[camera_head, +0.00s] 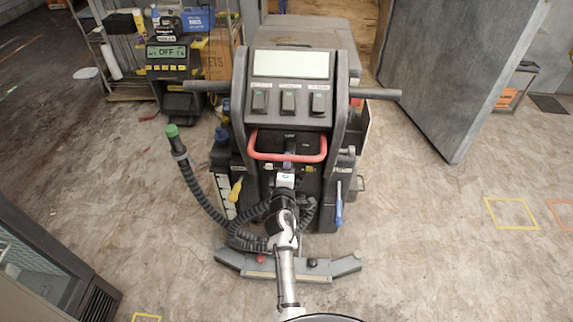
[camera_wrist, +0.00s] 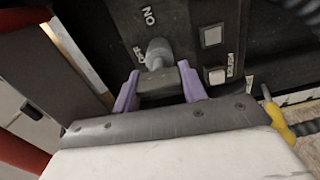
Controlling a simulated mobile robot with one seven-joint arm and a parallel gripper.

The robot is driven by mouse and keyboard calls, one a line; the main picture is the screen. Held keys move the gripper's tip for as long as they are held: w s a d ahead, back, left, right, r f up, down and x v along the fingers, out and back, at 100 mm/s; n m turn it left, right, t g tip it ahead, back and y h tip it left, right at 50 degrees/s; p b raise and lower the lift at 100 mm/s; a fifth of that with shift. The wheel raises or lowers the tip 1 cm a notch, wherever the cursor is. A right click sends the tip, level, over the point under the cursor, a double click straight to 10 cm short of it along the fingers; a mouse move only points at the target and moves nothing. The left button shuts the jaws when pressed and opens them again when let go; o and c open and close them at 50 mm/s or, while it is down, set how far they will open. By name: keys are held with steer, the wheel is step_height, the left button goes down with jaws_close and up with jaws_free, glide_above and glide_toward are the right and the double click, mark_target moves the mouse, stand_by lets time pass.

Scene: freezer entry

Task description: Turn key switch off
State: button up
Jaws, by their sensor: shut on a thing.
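The key switch (camera_wrist: 157,50) is a grey round stub on the black panel of the floor machine. The panel is printed ON above it and OFF just to its left in the wrist view. My gripper (camera_wrist: 158,83) has purple fingers, one on each side of the switch's key, and is shut on it. In the head view my gripper (camera_head: 288,163) reaches the machine's panel (camera_head: 284,142) just under the red handle; the key is hidden there. I cannot tell for sure which label the key points to.
The red handle (camera_head: 287,156) loops close above my gripper. A rocker button (camera_wrist: 213,36) and a RESET-marked button (camera_wrist: 217,76) sit to the right of the switch. A black hose (camera_head: 203,197) with a green cap stands left. Open floor (camera_head: 430,240) lies right.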

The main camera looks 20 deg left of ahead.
steer(key=shift+r+n, duration=0.1)
steer(key=shift+n, duration=0.4)
steer(key=o, duration=1)
steer(key=shift+s, duration=0.1)
